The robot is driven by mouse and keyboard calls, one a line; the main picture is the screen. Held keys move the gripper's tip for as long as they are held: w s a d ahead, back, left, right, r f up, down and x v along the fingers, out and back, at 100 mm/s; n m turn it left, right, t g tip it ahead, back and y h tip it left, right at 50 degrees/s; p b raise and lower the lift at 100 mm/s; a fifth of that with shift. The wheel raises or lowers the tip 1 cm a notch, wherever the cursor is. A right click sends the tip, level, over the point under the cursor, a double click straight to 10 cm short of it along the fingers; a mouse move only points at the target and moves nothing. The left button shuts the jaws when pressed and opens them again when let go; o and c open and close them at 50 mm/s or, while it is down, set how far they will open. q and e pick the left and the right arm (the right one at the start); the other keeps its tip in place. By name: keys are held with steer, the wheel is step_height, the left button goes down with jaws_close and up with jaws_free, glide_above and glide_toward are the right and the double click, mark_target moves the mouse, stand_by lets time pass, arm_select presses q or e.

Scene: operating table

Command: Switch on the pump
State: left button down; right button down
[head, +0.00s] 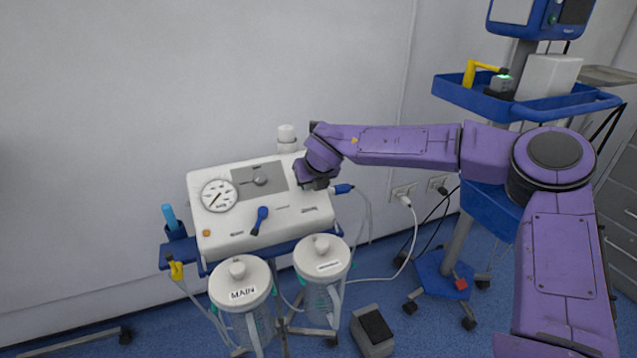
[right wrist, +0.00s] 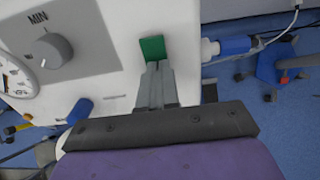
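The pump (head: 235,238) is a white box with a round gauge (head: 219,195), a grey knob (head: 260,181) and a blue lever (head: 259,219) on its sloped face. My right gripper (head: 316,184) is at the right end of this face and hides that part in the head view. In the right wrist view, a green switch (right wrist: 152,48) sits on the white panel. My right gripper's fingers (right wrist: 156,68) are together and empty, with their tips at the lower edge of the switch. I cannot tell whether they touch it or which way it is set. My left gripper is out of view.
Two lidded canisters stand in front of the pump, one marked MAIN (head: 241,281). A blue hose connector (head: 343,188) is just right of my right gripper. A wheeled stand with a blue tray (head: 452,93) is at the right. A foot pedal (head: 374,328) lies on the floor.

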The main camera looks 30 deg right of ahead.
steer(key=shift+w+a+r+p, duration=0.15)
steer(key=shift+w+r+p, duration=0.2)
steer(key=shift+r+p, duration=0.3)
steer(key=shift+s, duration=0.15)
steer(key=shift+s+r+p, duration=0.1)
steer(key=shift+r+p, duration=0.15)
steer(key=shift+p, duration=0.1)
steer(key=s+f+p+v, duration=0.1)
steer(key=v, duration=1.2)
steer(key=shift+s+p, duration=0.3)
steer(key=shift+p, duration=0.1)
